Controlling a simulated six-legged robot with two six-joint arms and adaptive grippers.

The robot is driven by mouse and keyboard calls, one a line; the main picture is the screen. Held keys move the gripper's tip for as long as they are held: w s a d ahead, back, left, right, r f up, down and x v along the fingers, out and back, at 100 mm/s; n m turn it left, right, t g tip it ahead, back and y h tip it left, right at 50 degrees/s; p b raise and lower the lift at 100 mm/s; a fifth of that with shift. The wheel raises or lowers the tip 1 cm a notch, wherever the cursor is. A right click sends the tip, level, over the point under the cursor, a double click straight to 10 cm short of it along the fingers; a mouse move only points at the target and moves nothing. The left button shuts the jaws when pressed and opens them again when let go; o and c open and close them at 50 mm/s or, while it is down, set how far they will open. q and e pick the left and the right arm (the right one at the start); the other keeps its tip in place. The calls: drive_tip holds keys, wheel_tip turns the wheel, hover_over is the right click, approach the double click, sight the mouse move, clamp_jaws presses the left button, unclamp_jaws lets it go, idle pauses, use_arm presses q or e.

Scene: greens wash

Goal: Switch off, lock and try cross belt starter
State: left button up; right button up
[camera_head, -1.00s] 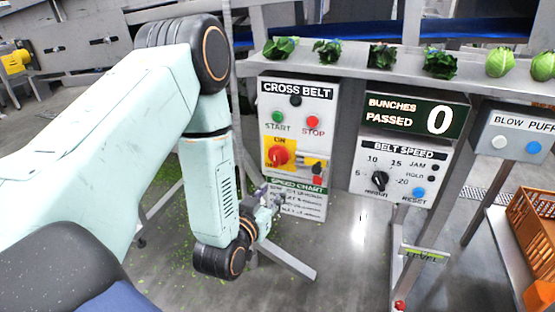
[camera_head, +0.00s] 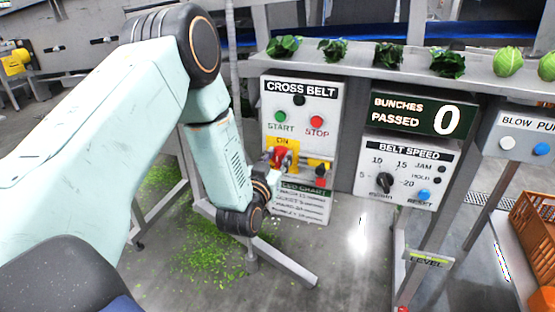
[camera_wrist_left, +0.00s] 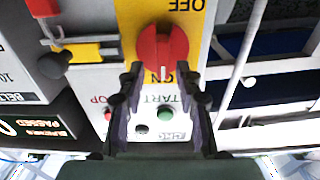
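The cross belt starter panel (camera_head: 327,104) stands at the centre of the head view, with a green start button (camera_head: 281,116) and a red stop button (camera_head: 317,122). Its red rotary switch (camera_head: 279,157) sits on a yellow plate; in the left wrist view the switch (camera_wrist_left: 163,48) shows upside down, its white mark toward ON. My left gripper (camera_wrist_left: 160,74) is open, its fingertips apart at the switch's ON-side edge; contact is unclear. A yellow bar (camera_wrist_left: 88,52) with a black knob and a red padlock (camera_wrist_left: 42,7) are beside the switch. My right gripper is out of view.
A belt speed box (camera_head: 404,165) and a bunch counter (camera_head: 418,114) reading 0 stand to the right. A blow puff box (camera_head: 520,136) is farther right, above an orange crate (camera_head: 533,222). Greens lie on the ledge above. Stand legs and leaf scraps are below.

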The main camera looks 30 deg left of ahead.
use_arm(q)
drive_tip(key=shift+a+f, duration=0.15)
drive_tip(key=shift+a, duration=0.15)
drive_tip(key=shift+c, duration=0.5)
drive_tip(key=shift+d, duration=0.2)
drive_tip(key=c, duration=0.4)
drive_tip(key=shift+a, duration=0.1)
clamp_jaws()
